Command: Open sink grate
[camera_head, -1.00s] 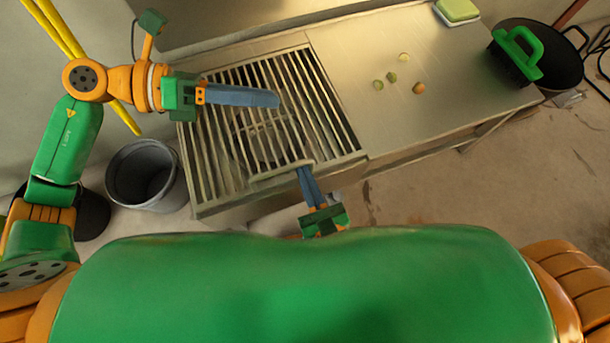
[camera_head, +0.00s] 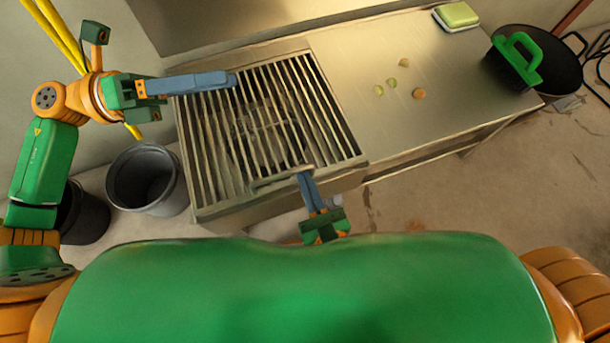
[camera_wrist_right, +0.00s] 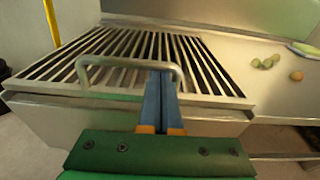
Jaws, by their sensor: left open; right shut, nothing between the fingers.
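The sink grate (camera_head: 290,110) is a metal frame of parallel bars lying flat over the sink at the left of the steel counter. It also shows in the right wrist view (camera_wrist_right: 205,75). A thin metal handle (camera_wrist_right: 112,62) stands at its front edge. My right gripper (camera_head: 304,176) is at this handle, with its blue fingers shut and nothing between them; in the right wrist view the fingers (camera_wrist_right: 160,80) reach up inside the handle loop. My left gripper (camera_head: 236,80) is open and empty, above the grate's back left corner. The sink below is partly hidden by the bars.
The steel counter (camera_head: 350,60) right of the grate holds several small round food pieces (camera_head: 418,93) and a green and yellow sponge (camera_head: 457,14). A green-handled brush (camera_head: 520,58) and a black pot (camera_head: 560,70) are at the far right. A grey bucket (camera_head: 147,178) stands at left.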

